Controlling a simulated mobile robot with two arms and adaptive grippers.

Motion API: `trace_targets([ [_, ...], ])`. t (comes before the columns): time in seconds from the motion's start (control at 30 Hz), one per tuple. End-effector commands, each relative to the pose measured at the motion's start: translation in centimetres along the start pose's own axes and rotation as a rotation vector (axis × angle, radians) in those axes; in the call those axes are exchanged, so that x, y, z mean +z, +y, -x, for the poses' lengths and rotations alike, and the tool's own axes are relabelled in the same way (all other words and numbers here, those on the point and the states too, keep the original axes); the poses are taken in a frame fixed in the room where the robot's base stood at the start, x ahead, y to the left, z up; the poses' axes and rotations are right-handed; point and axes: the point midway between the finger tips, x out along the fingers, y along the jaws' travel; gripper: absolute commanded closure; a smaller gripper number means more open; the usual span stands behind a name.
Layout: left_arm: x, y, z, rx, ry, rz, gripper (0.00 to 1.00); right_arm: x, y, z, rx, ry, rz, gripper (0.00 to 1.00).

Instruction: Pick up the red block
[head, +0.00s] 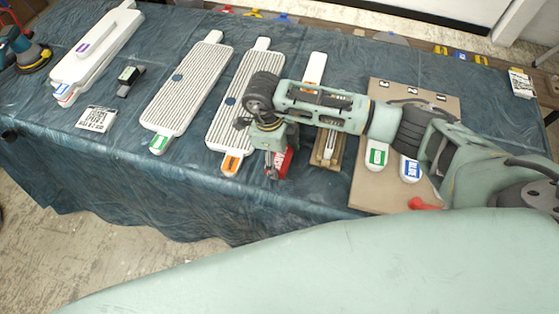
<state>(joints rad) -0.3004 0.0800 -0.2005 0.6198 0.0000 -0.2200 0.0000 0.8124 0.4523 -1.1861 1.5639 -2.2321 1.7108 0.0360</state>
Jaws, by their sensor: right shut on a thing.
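My right arm reaches in from the right over the table. My right gripper (272,165) points down near the table's front edge and is shut on the red block (283,162). The red block shows beside the fingers, partly hidden by them, and appears tilted. I cannot tell whether it touches the table. My left gripper is out of view.
A blue cloth covers the table (110,190). White ribbed boards (188,90) with green and orange ends lie left of the gripper. A brown board (372,190) with labelled white pieces lies to the right, with a red item (424,204) near it.

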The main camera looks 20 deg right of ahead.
Motion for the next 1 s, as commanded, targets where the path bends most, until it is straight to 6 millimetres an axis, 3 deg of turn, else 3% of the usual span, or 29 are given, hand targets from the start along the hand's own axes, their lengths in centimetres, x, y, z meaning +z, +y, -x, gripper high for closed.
trace_targets([
  [0.07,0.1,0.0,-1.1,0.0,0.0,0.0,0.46,-0.1,-0.2,1.5,-0.006,-0.006,0.002,0.56],
  [0.4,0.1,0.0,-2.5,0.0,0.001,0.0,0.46,-2.7,6.9,5.2,-0.002,-0.004,0.007,0.56],
  [0.6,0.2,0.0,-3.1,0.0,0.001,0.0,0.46,-3.8,9.9,7.1,0.0,-0.004,0.004,0.56],
  [1.0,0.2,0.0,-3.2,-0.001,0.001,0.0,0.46,-4.4,11.2,8.0,-0.001,-0.001,-0.001,0.56],
])
